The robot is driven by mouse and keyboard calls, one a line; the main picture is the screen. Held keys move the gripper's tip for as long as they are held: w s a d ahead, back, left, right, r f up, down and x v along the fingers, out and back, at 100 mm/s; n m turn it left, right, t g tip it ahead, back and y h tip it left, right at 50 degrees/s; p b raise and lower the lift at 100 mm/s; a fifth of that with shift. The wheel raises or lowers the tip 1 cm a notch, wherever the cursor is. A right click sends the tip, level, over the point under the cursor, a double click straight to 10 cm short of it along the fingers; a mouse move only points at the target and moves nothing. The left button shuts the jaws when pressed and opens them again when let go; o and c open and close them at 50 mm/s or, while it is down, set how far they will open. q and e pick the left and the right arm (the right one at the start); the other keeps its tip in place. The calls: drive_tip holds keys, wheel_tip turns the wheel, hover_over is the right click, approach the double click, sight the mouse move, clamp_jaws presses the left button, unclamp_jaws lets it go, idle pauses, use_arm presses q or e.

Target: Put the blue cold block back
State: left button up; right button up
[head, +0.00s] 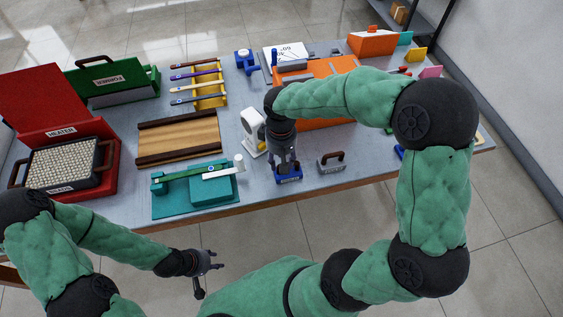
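A blue block (289,178) with a light label on its front sits at the table's front edge, or just above it. My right gripper (286,165) points down directly over it, with its fingertips at the block's top. The fingers hide the upper part of the block, and I cannot tell whether they are closed on it. My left gripper (210,279) is in front of the table, low and away from the objects, with its fingers apart and empty.
A grey block with a brown handle (331,163) stands just right of the blue block. A white device (253,132) and a teal fixture (212,190) are to the left. A red heater (62,135) is far left, and an orange case (325,75) is behind my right arm.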

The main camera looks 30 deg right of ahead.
wheel_tip(320, 180, up, 8)
drive_tip(key=p, duration=0.2)
drive_tip(key=shift+w+r, duration=0.15)
idle(0.4)
